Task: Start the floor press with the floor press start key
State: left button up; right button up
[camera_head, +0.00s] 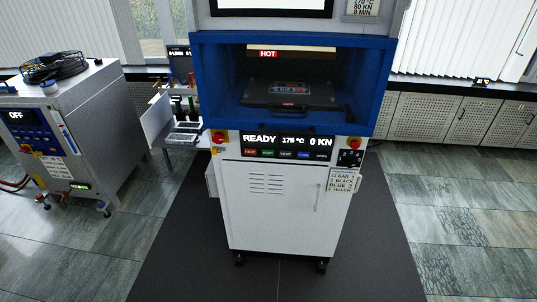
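The floor press (285,205) stands in the middle on a dark mat, a white cabinet with a blue open-fronted chamber (214,85). Its display (287,140) reads READY, about 178 °C and 0 KN. Below the display is a row of small keys: a red one (250,152), a green one (267,153), a dark one (286,154), a blue one (304,155) and one that seems to read OPEN (322,156). The other key labels are too small to read surely. A dark flat mould (290,94) lies inside the chamber under a red HOT sign (268,54). Neither gripper is in view.
Red knobs on yellow bases sit left (219,137) and right (353,144) of the keys. A small black panel (350,158) and a note card (341,181) are at the right. A grey machine (85,125) reading OFF stands left. The dark mat (185,265) in front is clear.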

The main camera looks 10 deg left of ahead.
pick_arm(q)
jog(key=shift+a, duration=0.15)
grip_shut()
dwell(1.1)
